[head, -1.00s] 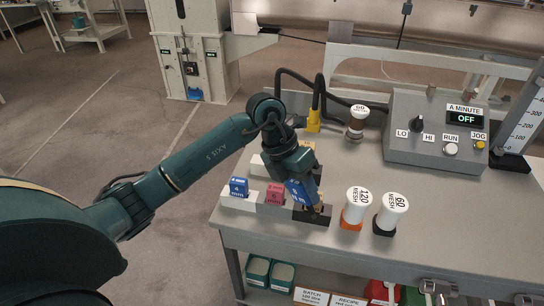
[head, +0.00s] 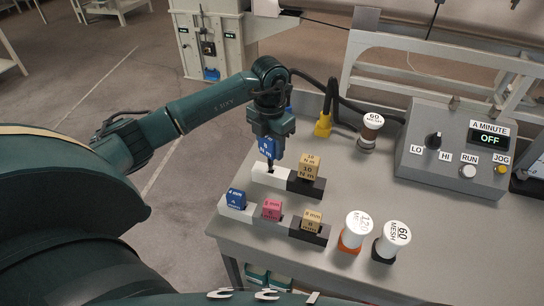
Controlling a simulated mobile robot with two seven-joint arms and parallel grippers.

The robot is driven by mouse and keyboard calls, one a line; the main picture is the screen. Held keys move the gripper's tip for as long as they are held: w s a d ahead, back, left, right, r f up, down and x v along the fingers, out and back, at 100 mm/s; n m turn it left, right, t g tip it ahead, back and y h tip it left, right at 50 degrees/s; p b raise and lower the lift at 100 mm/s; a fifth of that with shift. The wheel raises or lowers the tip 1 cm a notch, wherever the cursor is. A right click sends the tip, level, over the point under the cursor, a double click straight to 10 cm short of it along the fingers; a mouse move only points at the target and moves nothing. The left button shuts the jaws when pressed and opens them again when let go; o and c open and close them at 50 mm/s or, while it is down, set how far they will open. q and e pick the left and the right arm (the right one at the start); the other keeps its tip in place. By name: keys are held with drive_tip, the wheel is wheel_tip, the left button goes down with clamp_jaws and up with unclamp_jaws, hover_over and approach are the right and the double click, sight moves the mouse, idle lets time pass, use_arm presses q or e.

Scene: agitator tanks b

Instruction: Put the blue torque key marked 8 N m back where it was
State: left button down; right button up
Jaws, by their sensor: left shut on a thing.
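My left gripper (head: 270,128) is shut on the blue torque key (head: 268,148), which hangs upright with its dark shank down. The print on its face is too small to read surely. The key is over the white block (head: 262,178) of the back holder; I cannot tell whether the shank tip is in the block's hole or just above it. Beside it, a tan key marked 10 N m (head: 309,166) stands in the black block (head: 306,188). My right gripper is not in view.
In the front holder stand a blue 4 mm key (head: 236,198), a pink 5 mm key (head: 272,209) and a tan 6 mm key (head: 311,220). White-topped mesh jars (head: 357,228) (head: 392,240) stand to the right. A control box (head: 455,150) reads OFF. A yellow plug (head: 323,124) is behind.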

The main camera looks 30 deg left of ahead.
sight(271, 165)
use_arm(q)
wheel_tip(271, 165, down, 4)
drive_tip(key=shift+r, duration=0.15)
drive_tip(key=shift+f, duration=0.35)
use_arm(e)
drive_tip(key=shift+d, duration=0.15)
use_arm(q)
drive_tip(key=shift+w, duration=0.1)
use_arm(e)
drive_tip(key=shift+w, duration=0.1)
use_arm(q)
drive_tip(key=c, duration=1.1)
unclamp_jaws()
drive_tip(key=o, duration=0.3)
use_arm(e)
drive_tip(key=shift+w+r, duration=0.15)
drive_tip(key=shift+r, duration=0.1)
use_arm(q)
drive_tip(key=shift+o, duration=0.2)
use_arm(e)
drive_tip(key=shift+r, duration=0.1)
use_arm(q)
wheel_tip(271, 165, up, 11)
drive_tip(key=shift+f+b, duration=0.1)
drive_tip(key=shift+b, duration=0.5)
drive_tip(key=shift+r, duration=0.65)
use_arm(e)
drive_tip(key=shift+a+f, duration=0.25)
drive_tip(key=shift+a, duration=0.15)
